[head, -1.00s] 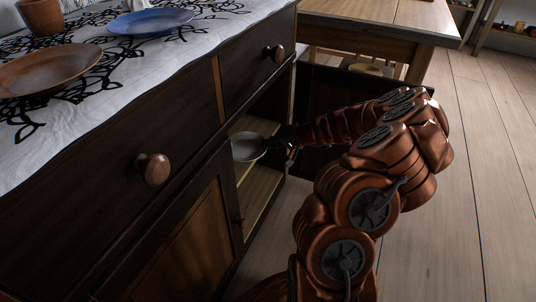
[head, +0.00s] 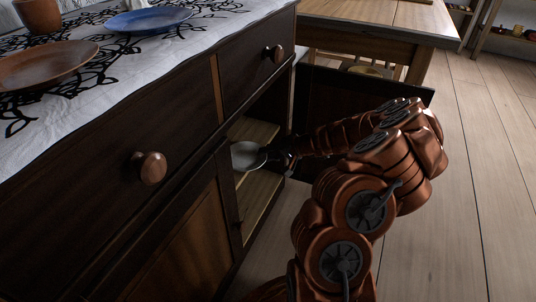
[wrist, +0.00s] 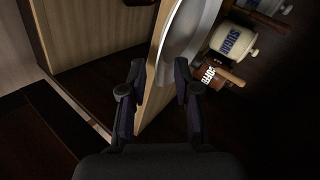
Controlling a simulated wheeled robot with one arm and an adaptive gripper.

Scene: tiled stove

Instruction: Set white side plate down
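The white side plate (head: 246,156) is in the open cabinet, at the level of the middle shelf (head: 254,130). In the wrist view the plate (wrist: 185,38) shows just beyond my fingertips, beside the pale shelf board (wrist: 151,95), and seems to rest on it; any small gap is hidden. My gripper (wrist: 160,74) has its fingers apart, with the board's edge and the plate's near rim between them. In the head view my gripper (head: 275,156) reaches in from the right at the plate's rim.
A sugar jar (wrist: 232,40) and a coffee jar (wrist: 214,70) stand deeper inside. An open door (head: 325,88) is behind my arm. A brown plate (head: 45,66) and a blue plate (head: 150,20) lie on the cabinet's cloth-covered top.

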